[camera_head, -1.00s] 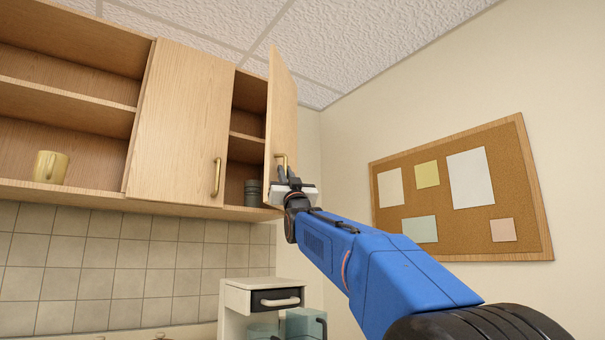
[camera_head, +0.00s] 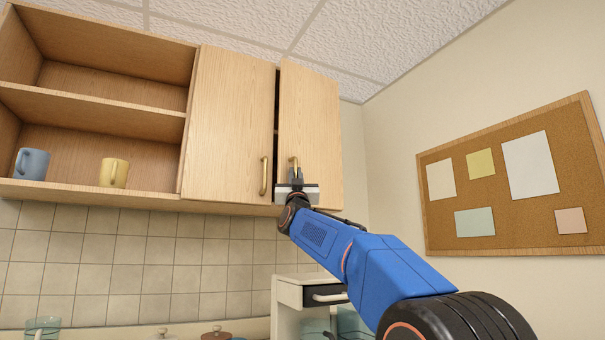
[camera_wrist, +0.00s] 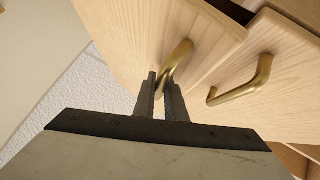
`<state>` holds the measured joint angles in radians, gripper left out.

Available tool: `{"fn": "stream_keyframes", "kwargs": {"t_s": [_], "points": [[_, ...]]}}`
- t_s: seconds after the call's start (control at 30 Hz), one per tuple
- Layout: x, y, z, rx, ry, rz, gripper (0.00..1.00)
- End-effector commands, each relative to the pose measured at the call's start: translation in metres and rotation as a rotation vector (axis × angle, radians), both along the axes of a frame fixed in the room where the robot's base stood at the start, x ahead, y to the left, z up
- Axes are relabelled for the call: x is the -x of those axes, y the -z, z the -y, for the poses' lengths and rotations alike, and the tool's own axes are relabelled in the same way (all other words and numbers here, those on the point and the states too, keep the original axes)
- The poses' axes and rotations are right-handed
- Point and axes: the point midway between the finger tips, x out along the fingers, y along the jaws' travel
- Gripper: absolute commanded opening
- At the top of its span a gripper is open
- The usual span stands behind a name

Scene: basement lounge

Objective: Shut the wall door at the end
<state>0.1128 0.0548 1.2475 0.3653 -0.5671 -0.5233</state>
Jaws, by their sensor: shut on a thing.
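The end wall door (camera_head: 312,130) is the rightmost door of the light wood wall cabinet. It stands slightly ajar, with a narrow dark gap along its left edge. My gripper (camera_head: 296,176) is at its lower left and shut on its brass handle (camera_head: 294,162). In the wrist view my gripper (camera_wrist: 163,88) has its two fingers around the brass handle (camera_wrist: 178,60), and the door face (camera_wrist: 140,40) is just behind it. A dark gap beside the neighbouring door also shows there.
The neighbouring door (camera_head: 228,125) is shut and has its own brass handle (camera_head: 264,175) close to my gripper. Open shelves at left hold a blue mug (camera_head: 32,164) and a yellow mug (camera_head: 114,172). A corkboard (camera_head: 510,185) hangs on the right wall.

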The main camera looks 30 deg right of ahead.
Motion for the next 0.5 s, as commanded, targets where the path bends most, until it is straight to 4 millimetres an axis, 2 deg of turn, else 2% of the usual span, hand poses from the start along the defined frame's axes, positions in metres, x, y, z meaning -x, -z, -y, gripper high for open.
{"fn": "stream_keyframes", "kwargs": {"t_s": [0.2,0.5], "points": [[-0.02,-0.001,-0.008,0.002,0.076,0.0,0.0],[-0.036,-0.002,-0.01,0.003,0.147,-0.001,0.0]]}}
